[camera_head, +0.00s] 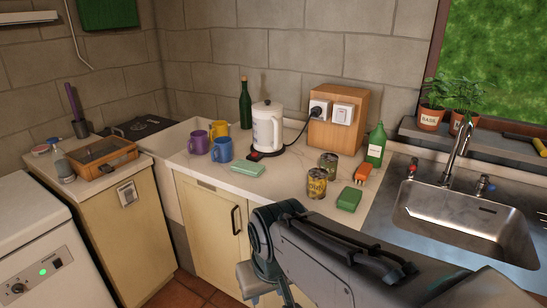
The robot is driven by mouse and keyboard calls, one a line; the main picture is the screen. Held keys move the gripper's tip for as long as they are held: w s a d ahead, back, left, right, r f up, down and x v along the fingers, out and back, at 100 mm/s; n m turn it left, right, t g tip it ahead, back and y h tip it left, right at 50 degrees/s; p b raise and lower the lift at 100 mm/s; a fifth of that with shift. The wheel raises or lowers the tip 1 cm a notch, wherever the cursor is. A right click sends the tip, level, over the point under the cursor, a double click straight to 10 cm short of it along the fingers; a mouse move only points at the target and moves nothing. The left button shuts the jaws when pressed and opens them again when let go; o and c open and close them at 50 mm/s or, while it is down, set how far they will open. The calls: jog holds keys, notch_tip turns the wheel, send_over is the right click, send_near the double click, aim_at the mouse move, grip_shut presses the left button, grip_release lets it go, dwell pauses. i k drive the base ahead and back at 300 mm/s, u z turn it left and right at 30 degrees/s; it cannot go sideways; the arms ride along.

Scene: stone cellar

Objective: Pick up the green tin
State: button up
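A dull green tin (328,162) stands upright on the white worktop, just behind a yellow tin (317,183). A small green block-like item (349,199) lies to the right of the yellow tin, and a pale green flat item (248,170) lies further left. My arm crosses the lower right foreground. Its end, my gripper (262,287), is in front of the worktop's front edge, below and left of the tins and apart from them. The fingers are partly cut off and unclear, so I cannot tell whether they are open.
An orange item (363,172) and a green bottle (376,145) stand right of the tins. The steel sink (466,222) is further right. A kettle (267,128), several mugs (221,149) and a dark bottle (245,104) stand left. A wooden socket box (338,121) is behind.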

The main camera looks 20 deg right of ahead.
aim_at(329, 162)
jog(key=u, duration=0.05)
jog(key=i, duration=0.65)
jog(key=z, duration=0.9)
jog(key=i, duration=0.55)
jog(key=z, duration=0.6)
